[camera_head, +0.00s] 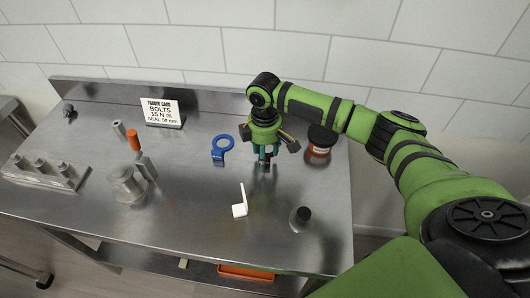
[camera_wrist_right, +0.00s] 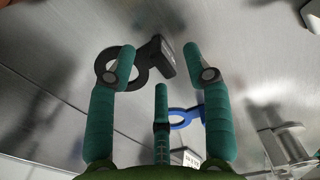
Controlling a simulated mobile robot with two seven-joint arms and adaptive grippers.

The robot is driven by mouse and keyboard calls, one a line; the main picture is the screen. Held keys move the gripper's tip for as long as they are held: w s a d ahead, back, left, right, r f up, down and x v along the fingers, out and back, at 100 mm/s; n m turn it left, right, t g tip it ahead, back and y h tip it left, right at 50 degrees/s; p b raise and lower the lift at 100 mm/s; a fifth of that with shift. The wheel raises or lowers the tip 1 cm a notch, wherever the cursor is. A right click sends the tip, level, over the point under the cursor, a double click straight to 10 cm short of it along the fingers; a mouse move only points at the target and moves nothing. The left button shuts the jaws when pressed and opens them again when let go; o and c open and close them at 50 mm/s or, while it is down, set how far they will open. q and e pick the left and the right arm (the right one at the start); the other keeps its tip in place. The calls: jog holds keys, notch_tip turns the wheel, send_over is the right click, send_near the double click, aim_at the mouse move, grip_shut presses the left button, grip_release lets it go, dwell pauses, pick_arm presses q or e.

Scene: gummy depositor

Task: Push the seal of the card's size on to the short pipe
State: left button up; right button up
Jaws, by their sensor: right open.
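The card (camera_head: 160,111) stands at the back left and reads "TORQUE CARD, BOLTS 15 N m, SEAL 50 mm". A blue ring seal with a tab (camera_head: 222,148) lies left of my right gripper (camera_head: 265,162); it also shows in the right wrist view (camera_wrist_right: 183,124). A black ring with a block-like tab (camera_wrist_right: 143,75) lies beyond the fingertips in the wrist view, partly behind the left finger; my gripper hides it in the head view. My right gripper is open and points down, with nothing held. A stubby metal cylinder on a flange (camera_head: 126,182), perhaps the short pipe, stands at the left. My left gripper is out of view.
An orange-handled tool (camera_head: 136,143) stands in a holder behind the flanged cylinder. A metal block with several knobs (camera_head: 45,173) is far left. A dark-lidded jar (camera_head: 319,148) stands right of my gripper. A white angled piece (camera_head: 240,208) and a black-topped piece (camera_head: 301,217) are in front.

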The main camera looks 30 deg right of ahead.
jog(key=shift+f, duration=1.05)
grip_shut()
jog(key=shift+r, duration=0.4)
jog(key=r, duration=0.1)
jog(key=r+b, duration=0.1)
jog(key=r, duration=0.1)
jog(key=shift+s+d+r+b, duration=0.1)
jog(key=shift+s+r+b, duration=0.2)
jog(key=shift+s, duration=0.1)
jog(key=s+r+b, duration=0.2)
jog(key=s+r, duration=0.4)
jog(key=s, duration=0.5)
jog(key=shift+d+r, duration=0.35)
jog(key=shift+d, duration=0.1)
